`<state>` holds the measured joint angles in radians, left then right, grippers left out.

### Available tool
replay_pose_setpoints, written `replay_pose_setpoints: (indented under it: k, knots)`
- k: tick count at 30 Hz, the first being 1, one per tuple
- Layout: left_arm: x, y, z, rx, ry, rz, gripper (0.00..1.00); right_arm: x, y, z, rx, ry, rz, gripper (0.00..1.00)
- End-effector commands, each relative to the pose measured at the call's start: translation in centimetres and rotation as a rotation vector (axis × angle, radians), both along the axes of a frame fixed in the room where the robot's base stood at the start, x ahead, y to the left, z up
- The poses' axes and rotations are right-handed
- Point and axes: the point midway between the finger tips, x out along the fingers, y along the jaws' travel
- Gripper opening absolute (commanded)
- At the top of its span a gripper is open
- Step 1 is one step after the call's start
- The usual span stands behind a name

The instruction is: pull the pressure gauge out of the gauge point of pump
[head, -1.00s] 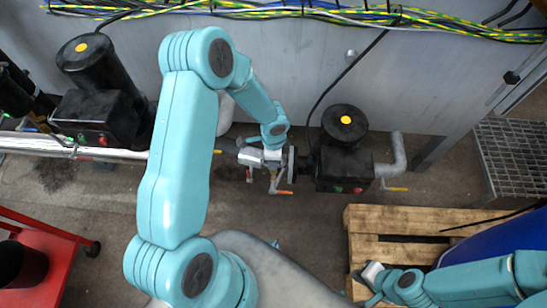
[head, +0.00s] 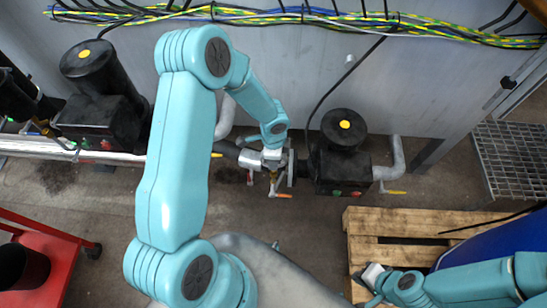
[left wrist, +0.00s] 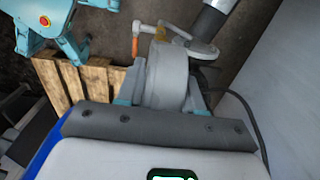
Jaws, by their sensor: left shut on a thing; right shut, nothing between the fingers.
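The pump (head: 342,172) is a dark block with an upright black motor and yellow cap, right of centre in the head view. My left gripper (head: 272,168) is at the pipe fittings just left of it. In the left wrist view my left gripper (left wrist: 163,92) is shut on a round grey body, the pressure gauge (left wrist: 167,72). A brass fitting (left wrist: 180,32) shows just beyond the gauge; I cannot tell whether the gauge is still seated in the gauge point. The gauge's face is hidden. My right gripper (head: 369,279) is shut and empty over the pallet.
Orange-handled valve (head: 281,195) hangs close to my left gripper. A grey pipe with a yellow handle (head: 396,191) is right of the pump. Another pump (head: 98,118) stands left. A wooden pallet (head: 440,220) and blue drum (head: 500,242) are at lower right, a red cart (head: 60,262) at lower left.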

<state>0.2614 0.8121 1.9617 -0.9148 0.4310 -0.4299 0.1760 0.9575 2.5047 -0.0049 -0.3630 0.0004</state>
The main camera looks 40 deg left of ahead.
Motion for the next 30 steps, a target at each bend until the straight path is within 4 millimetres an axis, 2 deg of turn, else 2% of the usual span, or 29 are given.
replay_pose_setpoints:
  k: [8,15,22,30]
  knots:
    - [0.0,0.0,1.0,0.001,-0.001,-0.001,0.0,0.0,0.0,0.6,0.0,0.0,0.0,0.0]
    - [0.0,0.0,2.9,0.0,0.0,-0.001,0.0,0.0,0.0,2.1,0.0,0.0,0.0,0.0]
    - [0.0,0.0,3.5,0.0,0.0,-0.001,0.0,0.0,0.0,2.6,0.0,0.0,0.0,0.0]
    - [0.0,0.0,5.6,0.0,0.0,-0.001,0.0,0.0,0.0,4.1,0.0,0.0,0.0,0.0]
